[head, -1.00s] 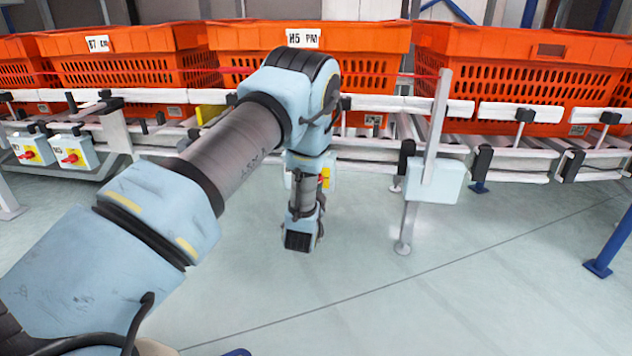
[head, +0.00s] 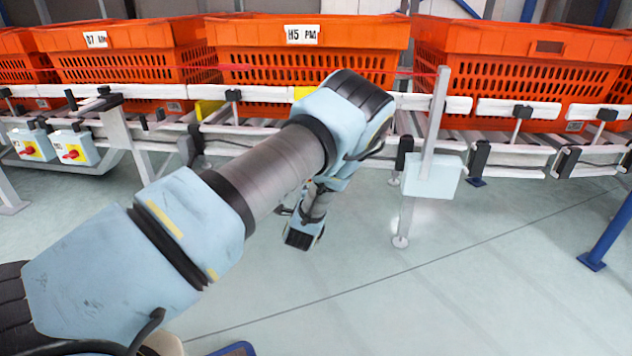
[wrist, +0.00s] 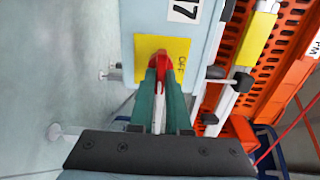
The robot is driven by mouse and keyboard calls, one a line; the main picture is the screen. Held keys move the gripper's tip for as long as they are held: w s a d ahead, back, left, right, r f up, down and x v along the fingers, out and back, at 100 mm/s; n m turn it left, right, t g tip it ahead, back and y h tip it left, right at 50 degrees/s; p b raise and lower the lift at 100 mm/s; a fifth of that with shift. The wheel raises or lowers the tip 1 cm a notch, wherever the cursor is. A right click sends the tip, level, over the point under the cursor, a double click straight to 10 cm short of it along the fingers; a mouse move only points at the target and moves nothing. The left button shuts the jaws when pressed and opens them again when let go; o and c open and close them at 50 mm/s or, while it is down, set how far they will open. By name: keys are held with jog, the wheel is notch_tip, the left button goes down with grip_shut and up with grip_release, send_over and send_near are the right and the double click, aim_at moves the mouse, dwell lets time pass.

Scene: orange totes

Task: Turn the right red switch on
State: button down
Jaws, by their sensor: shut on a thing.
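A red switch (wrist: 161,60) sits on a yellow plate (wrist: 146,48) on a pale blue box (wrist: 203,50) in the wrist view. My gripper (wrist: 160,78) has its two green fingers closed around the red handle, with a thin pale strip showing between them. Dark lettering shows on the plate beside the handle. In the head view my arm hides this box, and the fingers are not visible there. Two other red switches, a left one (head: 28,150) and a right one (head: 71,154), sit on yellow plates on boxes at the far left.
Orange totes (head: 305,68) stand on a roller conveyor behind my arm. A pale box on a post (head: 432,177) stands right of my arm. A blue post (head: 610,235) is at the right edge.

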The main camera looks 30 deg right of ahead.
jog(key=shift+d+r, duration=0.1)
dwell(0.3)
jog(key=c, duration=0.9)
grip_release()
jog(key=p+v, duration=0.3)
jog(key=v, duration=0.8)
jog(key=shift+w, duration=0.1)
